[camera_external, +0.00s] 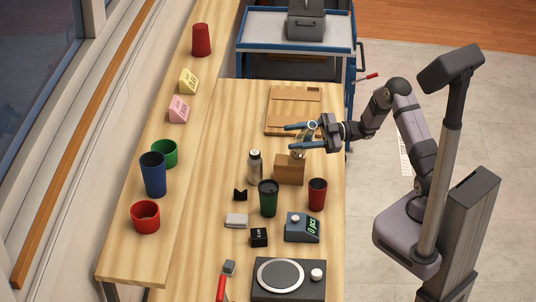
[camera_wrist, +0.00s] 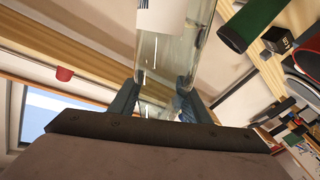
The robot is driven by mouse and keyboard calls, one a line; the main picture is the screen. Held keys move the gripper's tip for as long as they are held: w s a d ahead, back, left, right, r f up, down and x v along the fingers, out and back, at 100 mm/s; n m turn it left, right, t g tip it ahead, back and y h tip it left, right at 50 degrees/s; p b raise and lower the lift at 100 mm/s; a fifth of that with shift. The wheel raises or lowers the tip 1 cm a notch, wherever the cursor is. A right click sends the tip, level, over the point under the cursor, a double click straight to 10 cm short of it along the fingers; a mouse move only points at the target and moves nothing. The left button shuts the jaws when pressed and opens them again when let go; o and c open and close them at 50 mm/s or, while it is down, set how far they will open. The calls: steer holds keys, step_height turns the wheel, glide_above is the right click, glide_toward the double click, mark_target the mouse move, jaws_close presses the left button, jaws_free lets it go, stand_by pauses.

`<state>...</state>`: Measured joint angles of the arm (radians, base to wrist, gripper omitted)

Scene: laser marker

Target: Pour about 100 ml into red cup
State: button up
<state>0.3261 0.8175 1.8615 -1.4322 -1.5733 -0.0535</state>
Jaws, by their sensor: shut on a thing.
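My gripper (camera_external: 297,137) is shut on a clear glass vessel (camera_external: 299,150), just above a brown wooden block (camera_external: 289,172); I cannot tell if the two touch. In the wrist view the glass vessel (camera_wrist: 172,62), with a white label and clear contents, sits between my gripper's fingers (camera_wrist: 158,98). Several red vessels show: a dark red tumbler (camera_external: 317,196) right of the block, a wide red cup (camera_external: 145,217) at the front of the left ledge, and an upside-down red cup (camera_external: 201,42) at its far end. A red cup (camera_wrist: 64,74) also shows in the wrist view.
A green tumbler (camera_external: 268,200) and a grey bottle (camera_external: 255,167) stand near the block. A blue cup (camera_external: 153,176) and a green cup (camera_external: 164,153) are on the ledge. A scale display (camera_external: 302,227) and a round-plate device (camera_external: 288,280) are in front. A wooden board (camera_external: 294,95) lies behind.

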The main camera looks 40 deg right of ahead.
steer(key=m+p, duration=0.2)
steer(key=r+m+p, duration=0.1)
steer(key=m+p, duration=0.1)
steer(key=shift+w+r, duration=0.15)
steer(key=shift+d+f+m+h+p, duration=0.1)
steer(key=shift+f+m+h+p, duration=0.25)
steer(key=shift+m+p, duration=0.55)
steer(key=shift+r, duration=0.15)
stand_by(1.1)
